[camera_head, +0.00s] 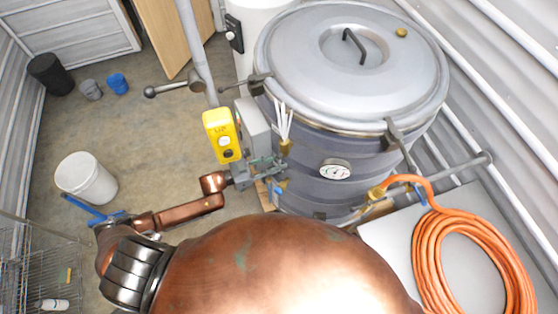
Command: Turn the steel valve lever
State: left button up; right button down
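A steel lever with a dark ball knob (165,89) sticks out to the left from the grey upright pipe (198,55), left of the large grey drum (330,120). My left gripper (264,168) is at the end of my copper arm, low beside the drum's left side. It is well below and to the right of the ball-knob lever, apart from it. It is close to small fittings with a blue handle (280,187) on the drum's side; I cannot tell whether it touches them. Its fingers are too small and cluttered to read. My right gripper is not in view.
A yellow control box (222,135) and a grey box (252,127) stand between the lever and the drum. A coiled orange hose (470,255) lies at the right.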

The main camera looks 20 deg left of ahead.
pick_arm(q)
jog(key=shift+w+d, duration=0.2)
jog(key=shift+d, duration=0.05)
jog(key=shift+c, duration=0.5)
grip_shut()
